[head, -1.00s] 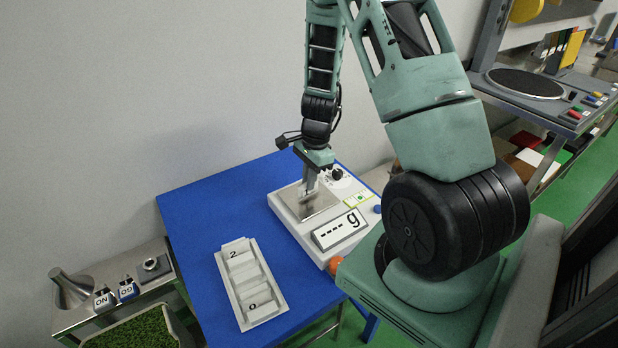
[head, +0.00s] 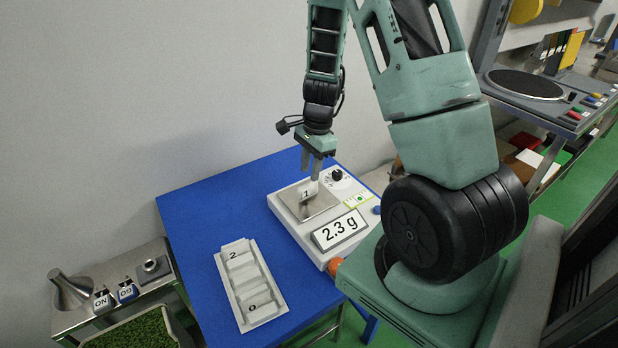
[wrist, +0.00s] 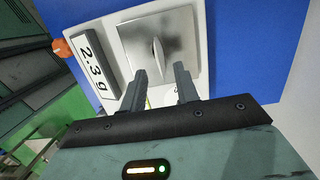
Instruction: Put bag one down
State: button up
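A small white teabag marked 1 (head: 306,191) stands on the steel pan (head: 322,211) of the white scale (head: 300,232). The scale's display (head: 340,229) reads 2.3 g. My gripper (head: 312,168) is just above the bag, its fingers pointing down and parted. In the wrist view the fingers of my gripper (wrist: 163,92) are spread and empty. The bag (wrist: 159,50) shows there as a thin upright sliver on the pan, beyond the fingertips and apart from them.
A white tray (head: 229,285) with slots, marked 2 and 0, lies on the blue table (head: 200,222) left of the scale. A steel bench (head: 90,307) with switches stands at the left. An orange knob (head: 334,266) is at the scale's front corner.

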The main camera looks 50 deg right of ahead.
notch_tip(320, 180, up, 8)
jog(key=d, duration=0.1)
jog(key=s+a+r+n, duration=0.2)
jog(key=a+n, duration=0.5)
jog(key=a, duration=0.5)
jog(key=s+a+r+n, duration=0.25)
jog(key=a+n, duration=0.55)
jog(key=a, duration=0.5)
jog(key=s+a+r+n+h, duration=0.1)
jog(key=s+a+r+n, duration=0.1)
jog(key=s+a+n, duration=0.8)
jog(key=s+n, duration=0.3)
jog(key=s, duration=0.1)
jog(key=shift+a+r+n, duration=0.2)
jog(key=shift+a+n, duration=0.05)
jog(key=shift+n, duration=0.05)
jog(key=shift+a, duration=0.1)
